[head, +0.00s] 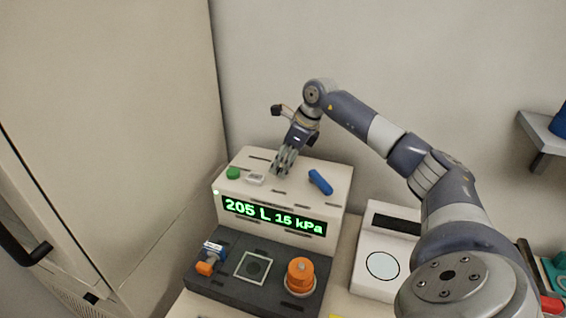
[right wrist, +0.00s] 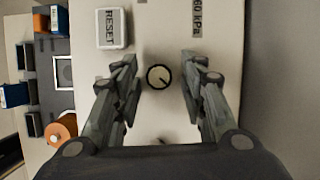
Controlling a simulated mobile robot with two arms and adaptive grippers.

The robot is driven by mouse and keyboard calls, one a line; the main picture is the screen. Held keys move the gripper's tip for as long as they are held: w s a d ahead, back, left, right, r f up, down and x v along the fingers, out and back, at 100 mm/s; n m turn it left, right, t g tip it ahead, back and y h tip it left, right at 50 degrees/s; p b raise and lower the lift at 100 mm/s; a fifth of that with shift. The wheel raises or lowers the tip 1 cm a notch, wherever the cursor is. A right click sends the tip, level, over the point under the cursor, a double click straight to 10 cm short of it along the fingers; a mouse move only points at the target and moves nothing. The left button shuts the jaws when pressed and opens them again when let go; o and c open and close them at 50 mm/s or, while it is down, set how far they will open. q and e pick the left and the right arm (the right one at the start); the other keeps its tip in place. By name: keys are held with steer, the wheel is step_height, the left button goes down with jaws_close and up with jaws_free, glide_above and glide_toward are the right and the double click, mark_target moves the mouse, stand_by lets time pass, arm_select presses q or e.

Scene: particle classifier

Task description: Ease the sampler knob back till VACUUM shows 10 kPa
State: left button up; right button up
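The sampler (head: 345,205) is a cream box whose green display (head: 272,215) reads 205 L and what looks like 15 kPa. My right gripper (head: 283,163) points down over the top. Its open fingers (right wrist: 159,85) stand either side of the knob, with a visible gap on both sides. In the head view the gripper hides the knob. My left gripper is out of view.
On the top are a green button (head: 233,172), a white RESET button (head: 255,179) and a blue lever (head: 320,182). The dark lower deck holds an orange-capped part (head: 300,275). A white scale (head: 383,265) stands right; a tall cabinet (head: 110,120) is left.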

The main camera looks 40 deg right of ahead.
steer(key=v, duration=1.2)
steer(key=shift+w+d, duration=0.1)
stand_by(0.4)
